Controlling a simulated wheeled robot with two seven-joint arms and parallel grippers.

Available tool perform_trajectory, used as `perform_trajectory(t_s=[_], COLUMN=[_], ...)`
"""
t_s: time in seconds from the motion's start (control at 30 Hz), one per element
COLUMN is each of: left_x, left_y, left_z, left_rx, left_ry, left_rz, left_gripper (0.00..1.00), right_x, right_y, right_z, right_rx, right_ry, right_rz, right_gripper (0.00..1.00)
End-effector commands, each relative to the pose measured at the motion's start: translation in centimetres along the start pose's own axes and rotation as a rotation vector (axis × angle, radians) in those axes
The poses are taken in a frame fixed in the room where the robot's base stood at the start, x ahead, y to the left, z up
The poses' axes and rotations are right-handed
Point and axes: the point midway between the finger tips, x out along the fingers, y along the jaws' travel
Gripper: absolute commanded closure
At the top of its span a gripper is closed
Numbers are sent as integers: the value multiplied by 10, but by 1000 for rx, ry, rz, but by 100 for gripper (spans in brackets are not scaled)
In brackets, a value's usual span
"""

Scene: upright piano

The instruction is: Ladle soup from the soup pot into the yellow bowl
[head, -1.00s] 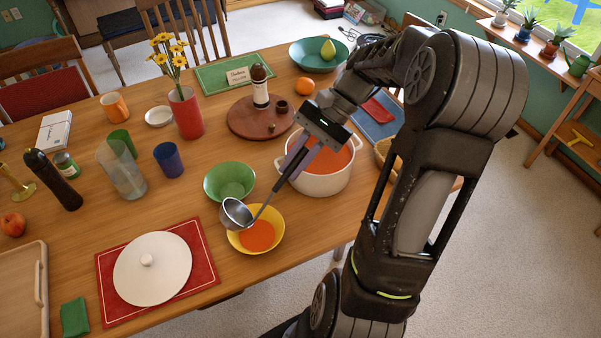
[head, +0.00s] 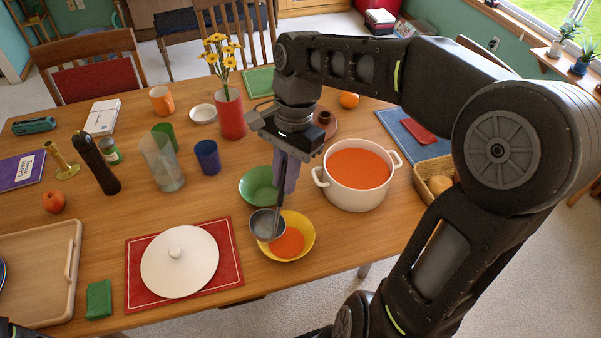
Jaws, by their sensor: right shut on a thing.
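The white soup pot (head: 357,202) stands open on the table with orange soup (head: 358,169) in it. The yellow bowl (head: 306,246) sits left of and nearer than the pot, with orange soup (head: 289,242) in its bottom. My right gripper (head: 287,176) is shut on the dark handle of the ladle (head: 267,225), pointing down. The metal ladle cup is at the left side of the yellow bowl, overlapping its rim in the picture. I cannot tell whether it touches the rim, and no soup shows in it. My left gripper is not in view.
A green bowl (head: 257,188) stands just behind the ladle. The white lid (head: 180,262) lies on a red mat (head: 137,291) at the left. A bread basket (head: 424,186) is right of the pot. A red vase (head: 230,118), blue cup (head: 207,157) and clear glass (head: 160,165) stand farther back.

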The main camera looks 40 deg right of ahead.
Motion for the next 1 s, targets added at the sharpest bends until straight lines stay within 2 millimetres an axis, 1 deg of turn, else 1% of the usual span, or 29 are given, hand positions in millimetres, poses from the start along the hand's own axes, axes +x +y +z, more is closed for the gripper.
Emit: perform_trajectory(t_s=[0.03,0.37,0.5,0.7,0.83,1.0], left_x=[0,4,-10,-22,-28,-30], left_y=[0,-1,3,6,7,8], left_z=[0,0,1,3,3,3], left_rx=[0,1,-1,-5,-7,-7], left_ry=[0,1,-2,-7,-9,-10], left_rz=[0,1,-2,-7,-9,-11], left_gripper=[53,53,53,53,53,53], right_x=[2,10,-10,-29,-36,-40], right_y=[-4,-25,-26,-26,-26,-26], right_z=[6,34,37,41,42,43], right_rx=[-5,13,26,26,25,26], right_ry=[20,180,196,194,193,193], right_rz=[17,130,133,133,133,133], right_gripper=[100,100,100,100,100,100])
